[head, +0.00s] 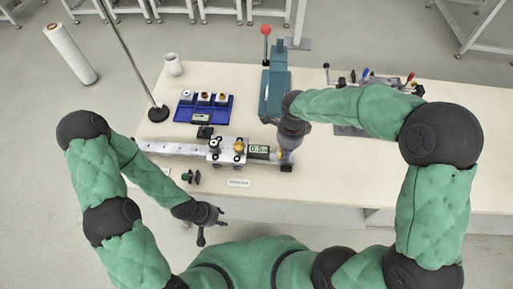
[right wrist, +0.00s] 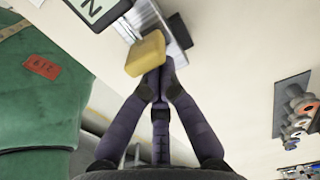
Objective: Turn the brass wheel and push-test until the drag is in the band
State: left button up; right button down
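The brass wheel (head: 239,146) sits on a silver carriage (head: 214,157) on the metal rail (head: 180,149) near the table's front. A small gauge (head: 259,150) stands beside it; its display seems to read about 0.5, and an "N" shows on its screen (right wrist: 97,8) in the right wrist view. A yellow block (right wrist: 146,54) is at the gauge's right end. My right gripper (right wrist: 156,82) has its fingers together, tips at the yellow block; whether they touch is unclear. My left gripper (head: 208,226) is open and empty in front of the table, away from the wheel.
A teal press (head: 272,95) with a red-knobbed lever stands behind the gauge. A thin pole on a black base (head: 158,113) rises at left. A small green-and-black part (head: 190,177) lies before the rail.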

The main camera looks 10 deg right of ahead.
aim_at(280, 149)
jog(key=shift+w+a+b, duration=0.1)
jog(key=shift+w+a, duration=0.1)
jog(key=shift+a, duration=0.7)
jog(key=shift+w+a+b, duration=0.15)
jog(key=shift+w+a, duration=0.1)
jog(key=shift+a, duration=0.65)
jog(key=shift+w+a+b, duration=0.1)
jog(key=shift+w+a, duration=0.1)
jog(key=shift+a, duration=0.7)
jog(key=shift+d, duration=0.1)
jog(key=shift+s+d+r+p, duration=0.2)
jog(key=shift+d+r+p, duration=0.1)
jog(key=shift+d+r, duration=0.3)
jog(key=shift+s+d+r+p, duration=0.25)
jog(key=shift+d+r, duration=0.15)
jog(key=shift+d, duration=0.4)
jog(key=shift+w, duration=0.1)
jog(key=shift+r+p, duration=2.3)
jog(key=shift+r, duration=1.25)
jog(key=shift+f, duration=0.1)
